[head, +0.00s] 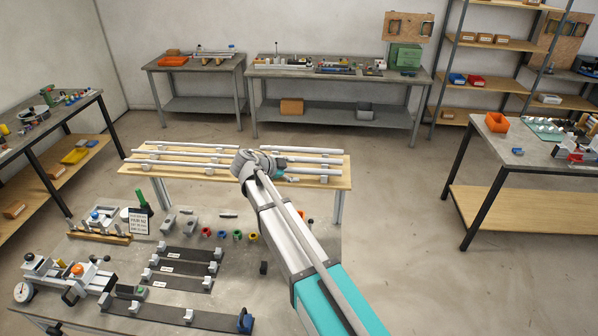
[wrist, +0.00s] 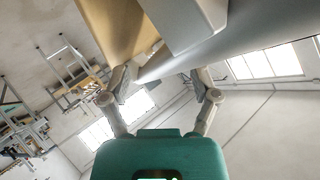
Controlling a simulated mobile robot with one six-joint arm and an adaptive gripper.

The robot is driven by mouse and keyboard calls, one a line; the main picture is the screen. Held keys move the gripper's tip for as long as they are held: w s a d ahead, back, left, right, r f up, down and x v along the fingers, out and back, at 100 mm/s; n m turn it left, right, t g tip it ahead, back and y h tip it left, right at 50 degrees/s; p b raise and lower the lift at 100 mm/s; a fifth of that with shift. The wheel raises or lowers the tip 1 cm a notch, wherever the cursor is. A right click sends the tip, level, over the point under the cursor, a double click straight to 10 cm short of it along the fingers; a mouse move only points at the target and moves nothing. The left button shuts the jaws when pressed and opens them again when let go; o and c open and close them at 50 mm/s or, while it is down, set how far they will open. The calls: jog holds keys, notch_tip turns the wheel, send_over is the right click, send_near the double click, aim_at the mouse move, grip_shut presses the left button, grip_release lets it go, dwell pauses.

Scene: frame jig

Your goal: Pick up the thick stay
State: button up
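Several long pale grey stays lie on small grey supports on a low wooden table in the head view, among them a back left stay (head: 199,143), a front left stay (head: 180,162) and a back right stay (head: 302,150). I cannot tell by size which is the thick one. My gripper (head: 246,162) is over the middle of this table, hiding the stay ends there. In the wrist view its fingers (wrist: 163,76) are spread apart, and a large grey rod (wrist: 235,42) crosses close by at the fingertips. I see no grip on it; contact is unclear.
The wooden table (head: 335,181) has a bare front strip. A grey bench (head: 240,285) in front carries dark strips with clips, coloured rings, a printed card and a clamp fixture. In the wrist view a grey block (wrist: 185,18) is close above the fingers. Other benches stand along the walls.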

aim_at(292, 172)
grip_shut()
jog(key=shift+r, duration=0.15)
dwell(0.4)
notch_tip(292, 172, up, 10)
jog(key=p, duration=1)
dwell(0.9)
